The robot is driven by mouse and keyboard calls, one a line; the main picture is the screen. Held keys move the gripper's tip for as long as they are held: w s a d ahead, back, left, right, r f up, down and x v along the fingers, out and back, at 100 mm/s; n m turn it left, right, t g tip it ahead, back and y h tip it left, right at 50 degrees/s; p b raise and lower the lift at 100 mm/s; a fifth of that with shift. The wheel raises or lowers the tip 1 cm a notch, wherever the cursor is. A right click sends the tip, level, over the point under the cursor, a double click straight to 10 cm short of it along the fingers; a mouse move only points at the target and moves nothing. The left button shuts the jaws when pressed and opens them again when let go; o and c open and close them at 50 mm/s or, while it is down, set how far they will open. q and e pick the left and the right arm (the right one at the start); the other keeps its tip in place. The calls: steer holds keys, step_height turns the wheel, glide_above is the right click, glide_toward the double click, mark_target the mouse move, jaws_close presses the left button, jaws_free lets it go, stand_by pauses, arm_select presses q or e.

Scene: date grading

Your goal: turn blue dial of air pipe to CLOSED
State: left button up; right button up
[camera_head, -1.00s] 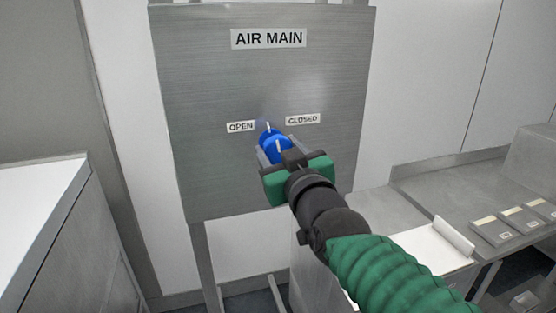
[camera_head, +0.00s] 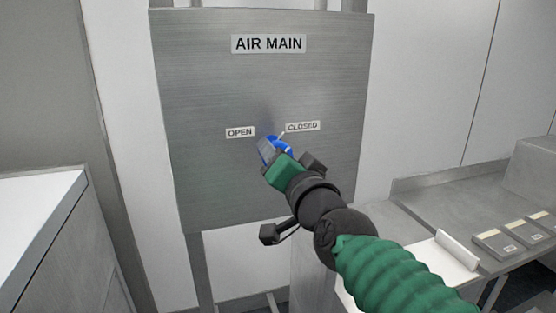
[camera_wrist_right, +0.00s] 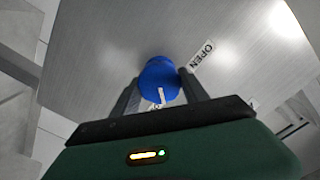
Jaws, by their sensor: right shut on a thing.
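The blue dial (camera_head: 270,147) sits on the grey metal panel (camera_head: 210,90) under the AIR MAIN label (camera_head: 268,44). The OPEN label (camera_head: 240,132) is at its upper left and the CLOSED label (camera_head: 303,126) at its upper right. My right gripper (camera_head: 272,155) is shut on the dial and partly hides it; the gripper is rolled. A white pointer mark near the dial's top right points toward CLOSED. In the right wrist view the dial (camera_wrist_right: 160,80) sits between the two fingers, with a white line on its face. My left gripper is in no view.
A white-topped cabinet (camera_head: 40,205) stands at the left. The space in front of the panel is otherwise clear.

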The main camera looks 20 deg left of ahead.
steer(key=shift+a+f+m, duration=0.1)
steer(key=shift+f+m, duration=0.3)
steer(key=shift+m, duration=0.6)
steer(key=o, duration=1.4)
steer(key=shift+s+r, duration=0.1)
steer(key=shift+r, duration=0.05)
steer(key=shift+d+r, duration=0.1)
steer(key=shift+d, duration=0.1)
steer(key=b+v, duration=1.6)
steer(key=shift+s+d+b, duration=0.25)
steer(key=shift+d+b, duration=0.05)
steer(key=shift+b, duration=0.05)
